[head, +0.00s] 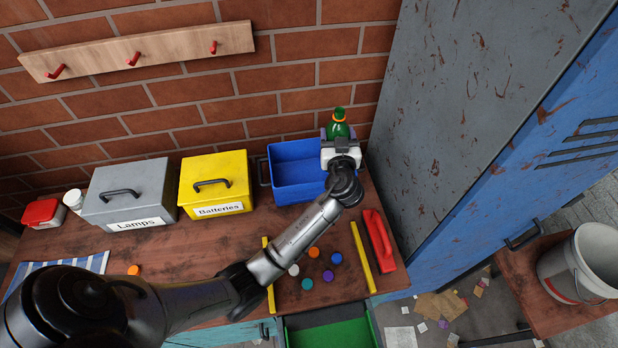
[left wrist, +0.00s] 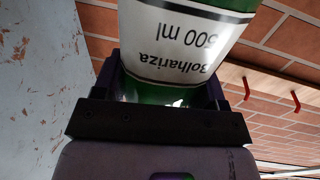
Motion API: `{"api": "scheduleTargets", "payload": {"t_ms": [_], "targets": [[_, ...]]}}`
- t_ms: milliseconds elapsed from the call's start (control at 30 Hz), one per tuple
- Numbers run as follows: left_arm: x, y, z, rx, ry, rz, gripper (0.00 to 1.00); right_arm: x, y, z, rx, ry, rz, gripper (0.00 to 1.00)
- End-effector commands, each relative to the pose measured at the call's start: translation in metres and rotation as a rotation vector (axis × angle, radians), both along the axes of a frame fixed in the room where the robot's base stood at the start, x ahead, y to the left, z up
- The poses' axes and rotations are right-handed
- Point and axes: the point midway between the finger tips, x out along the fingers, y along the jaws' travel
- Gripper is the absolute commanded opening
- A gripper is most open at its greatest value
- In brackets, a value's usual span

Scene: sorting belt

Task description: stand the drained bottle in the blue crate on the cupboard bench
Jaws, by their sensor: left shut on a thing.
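A green bottle (head: 339,129) with an orange ring at its neck is held in my left gripper (head: 339,144). In the left wrist view the bottle (left wrist: 185,42) sits between the jaws, its white label reading "Bolhariza 500 ml". The open blue crate (head: 298,191) stands on the bench (head: 200,255) against the brick wall. The gripper and bottle are at the crate's right edge in the head view, and my arm covers part of its right side. The bottle's base and its height over the crate are hidden. My right gripper is in neither view.
A yellow Batteries box (head: 216,186) and grey Lamps box (head: 128,196) stand left of the crate. A red-handled tool (head: 379,240), yellow strips (head: 362,258) and several coloured caps (head: 314,252) lie in front. A tall cabinet (head: 470,120) bounds the right side.

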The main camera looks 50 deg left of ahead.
Motion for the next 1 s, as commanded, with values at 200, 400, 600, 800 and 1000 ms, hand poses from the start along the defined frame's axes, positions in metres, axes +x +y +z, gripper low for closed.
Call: {"api": "scheduleTargets", "payload": {"t_ms": [200,400,600,800,1000], "targets": [[0.011,0.015,-0.015,-0.001,0.001,0.117,0.14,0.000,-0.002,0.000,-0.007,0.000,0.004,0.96],[0.012,0.019,-0.047,0.003,0.006,0.143,0.14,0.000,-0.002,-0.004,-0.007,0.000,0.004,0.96],[0.012,0.019,-0.073,0.004,0.003,0.143,0.14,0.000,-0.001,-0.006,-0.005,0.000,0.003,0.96],[0.012,0.019,-0.087,0.002,0.004,0.143,0.14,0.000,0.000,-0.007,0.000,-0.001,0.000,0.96],[0.012,0.018,-0.111,0.002,0.004,0.142,0.14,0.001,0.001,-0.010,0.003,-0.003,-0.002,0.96]]}}
